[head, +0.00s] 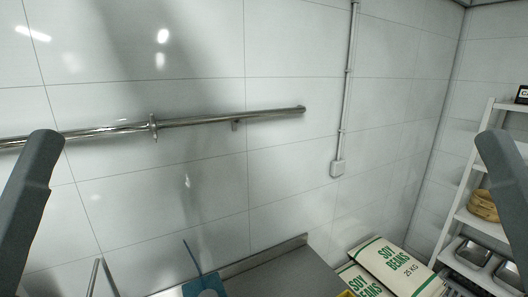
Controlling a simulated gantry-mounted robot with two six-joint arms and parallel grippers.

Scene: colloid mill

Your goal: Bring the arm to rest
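Two dark grey arm parts of mine show in the head view. One is at the left edge (28,210) and one at the right edge (505,180). Neither gripper's fingers can be seen, so both grippers are out of view. Nothing held is visible.
A steel pipe (200,120) runs along the white tiled wall. Soy bean sacks (398,268) lie at lower right, beside a white shelf rack (462,190) with metal pans (470,252).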

